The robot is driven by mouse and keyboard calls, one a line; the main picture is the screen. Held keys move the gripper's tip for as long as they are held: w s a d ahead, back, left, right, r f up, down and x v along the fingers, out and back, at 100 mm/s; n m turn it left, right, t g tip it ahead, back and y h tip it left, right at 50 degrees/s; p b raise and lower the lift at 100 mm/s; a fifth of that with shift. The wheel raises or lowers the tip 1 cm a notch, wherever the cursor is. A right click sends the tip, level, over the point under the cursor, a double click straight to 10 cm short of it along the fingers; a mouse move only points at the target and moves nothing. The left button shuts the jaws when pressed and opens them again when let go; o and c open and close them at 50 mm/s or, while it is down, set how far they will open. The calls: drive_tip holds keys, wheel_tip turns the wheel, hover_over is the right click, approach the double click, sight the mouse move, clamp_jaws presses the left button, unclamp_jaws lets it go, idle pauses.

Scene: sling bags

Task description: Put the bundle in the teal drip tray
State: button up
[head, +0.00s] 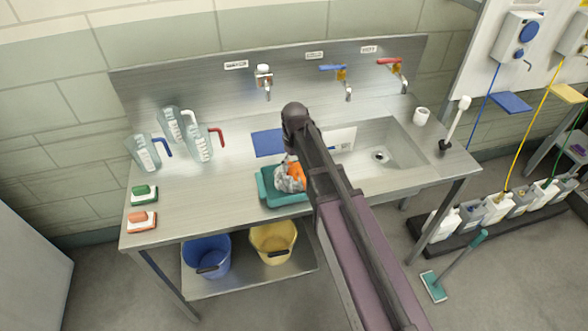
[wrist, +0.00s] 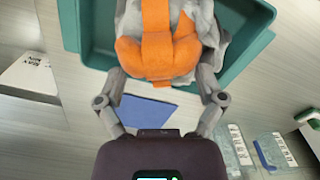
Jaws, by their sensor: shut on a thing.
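The bundle (head: 291,177) is a grey-white wad of cloth with an orange strap around it. It also shows in the wrist view (wrist: 158,45), where my gripper (wrist: 162,80) has its two fingers shut on its sides. The teal drip tray (head: 272,197) lies on the steel counter near its front edge, and its rim also shows in the wrist view (wrist: 245,60). The bundle is over the tray in both views. I cannot tell whether it touches the tray floor. In the head view my arm hides part of the bundle and the tray's right side.
A blue sheet (head: 268,143) lies behind the tray. Several measuring jugs (head: 199,143) and two brushes (head: 142,221) stand or lie to the left. The sink (head: 385,150) is at the right. Blue (head: 207,257) and yellow (head: 273,243) buckets stand on the lower shelf.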

drive_tip(key=shift+f+b, duration=0.4)
drive_tip(key=shift+f, duration=0.25)
drive_tip(key=shift+f, duration=0.1)
drive_tip(key=o, duration=1)
drive_tip(key=shift+r, duration=0.2)
wheel_tip(320, 180, up, 12)
drive_tip(key=p, duration=1.2)
